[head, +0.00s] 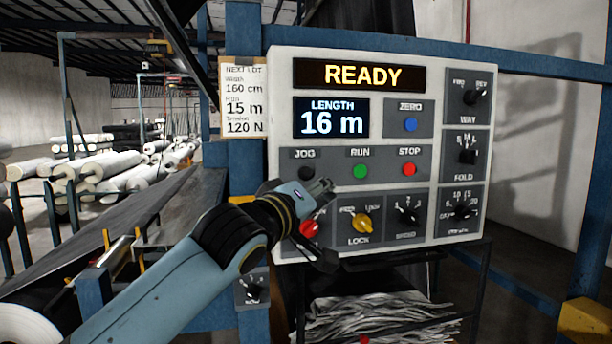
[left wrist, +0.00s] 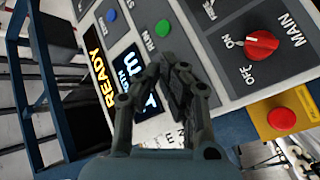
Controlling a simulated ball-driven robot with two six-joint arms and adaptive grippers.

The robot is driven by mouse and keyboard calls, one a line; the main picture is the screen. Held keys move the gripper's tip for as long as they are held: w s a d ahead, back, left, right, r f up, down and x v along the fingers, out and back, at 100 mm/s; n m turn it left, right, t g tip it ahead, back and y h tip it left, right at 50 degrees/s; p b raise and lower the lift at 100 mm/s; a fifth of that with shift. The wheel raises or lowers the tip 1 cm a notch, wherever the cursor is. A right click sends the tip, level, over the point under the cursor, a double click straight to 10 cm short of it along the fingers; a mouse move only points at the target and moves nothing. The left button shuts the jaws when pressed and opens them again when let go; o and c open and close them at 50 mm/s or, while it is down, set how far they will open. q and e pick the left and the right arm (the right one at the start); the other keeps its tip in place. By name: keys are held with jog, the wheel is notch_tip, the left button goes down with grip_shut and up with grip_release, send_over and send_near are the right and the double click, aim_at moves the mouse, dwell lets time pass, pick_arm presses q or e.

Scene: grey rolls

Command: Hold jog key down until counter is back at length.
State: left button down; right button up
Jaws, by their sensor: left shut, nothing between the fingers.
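The control panel (head: 455,60) shows READY on its top display (head: 362,75). The length counter (head: 331,119) reads 16 m. The black jog key (head: 306,173) is at the left of the button row, left of the green run button (head: 360,171) and red stop button (head: 409,170). My left gripper (head: 322,187) is shut and empty, its tips just below and right of the jog key in the head view. In the left wrist view its closed fingers (left wrist: 168,72) hide the jog key; I cannot tell whether they touch the panel. My right gripper is not in view.
The blue zero button (head: 410,125) is above stop. The red main switch (head: 310,228) is partly behind my gripper, beside the yellow lock knob (head: 361,223). A card (head: 243,100) reads 15 m. A yellow box with a red button (left wrist: 280,120) shows in the wrist view.

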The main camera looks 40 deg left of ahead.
aim_at(305, 174)
pick_arm(q)
jog(key=w+a, duration=0.2)
jog(key=a, duration=0.1)
jog(key=w+a+b, duration=0.1)
jog(key=w+a, duration=0.1)
jog(key=shift+w+a, duration=0.4)
dwell(1.2)
jog(key=shift+w+a, duration=0.1)
jog(key=shift+w+a, duration=0.1)
jog(key=shift+a, duration=0.05)
jog(key=shift+w+a, duration=0.15)
